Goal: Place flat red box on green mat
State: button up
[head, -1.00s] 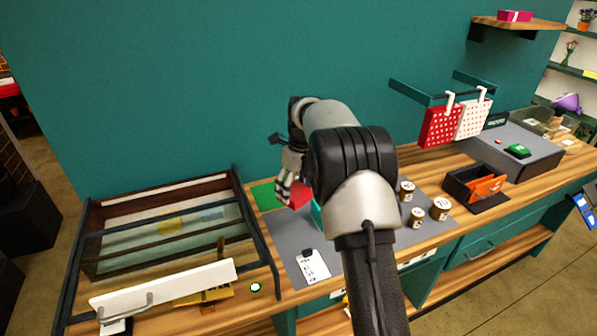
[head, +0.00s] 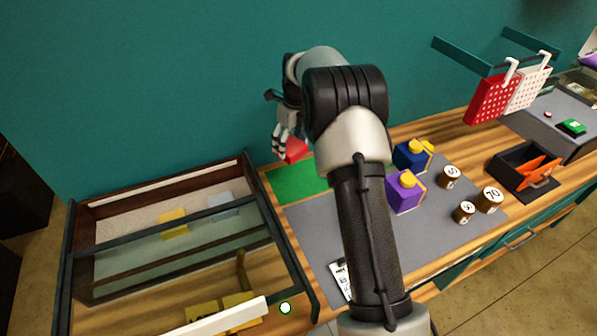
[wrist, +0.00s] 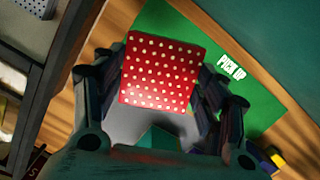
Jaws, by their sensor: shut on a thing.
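The flat red box with white dots (wrist: 160,70) is between the fingers of my gripper (wrist: 162,82) in the wrist view. The fingers are shut on its two sides. In the head view the box (head: 295,150) shows at the fingertips of my gripper (head: 281,147), by the far edge of the green mat (head: 300,185). The green mat (wrist: 255,95) spreads behind and beside the box in the wrist view, with white "PICK UP" lettering. The box looks held above the counter; the exact gap cannot be told.
A glass-topped case (head: 150,235) stands left of the mat. On the grey mat (head: 315,225), to the right, are a purple box (head: 404,192) and a blue box (head: 408,155). Several round jars stand farther right, near a black tray (head: 520,165). A teal wall rises behind.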

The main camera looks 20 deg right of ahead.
notch_tip(320, 180, down, 14)
jog(key=shift+w+f+b, duration=0.1)
jog(key=shift+w+b, duration=0.05)
jog(key=shift+b, duration=0.85)
jog(key=o, duration=1.1)
